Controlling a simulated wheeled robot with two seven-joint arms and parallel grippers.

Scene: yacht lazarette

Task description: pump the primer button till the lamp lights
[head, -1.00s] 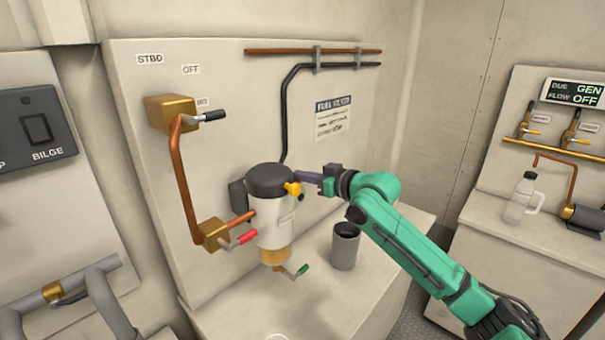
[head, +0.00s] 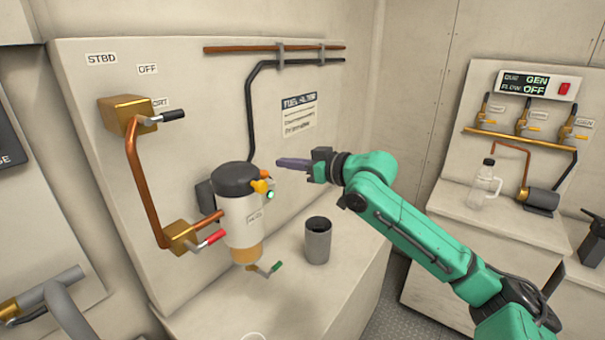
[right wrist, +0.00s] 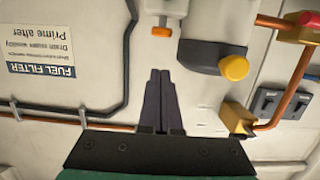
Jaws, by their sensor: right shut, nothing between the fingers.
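The fuel filter (head: 240,215), a pale cylinder with a black cap, is mounted at the wall panel. A yellow button (head: 260,186) sticks out of its cap; it also shows in the right wrist view (right wrist: 235,67). A small orange part (head: 265,174) is just above the button. My left gripper is not in view.
A grey cup (head: 318,242) stands on the bench right of the filter. A label reading FUEL FILTER (head: 299,115) is on the panel. A clear jug (head: 484,187) stands on the right bench.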

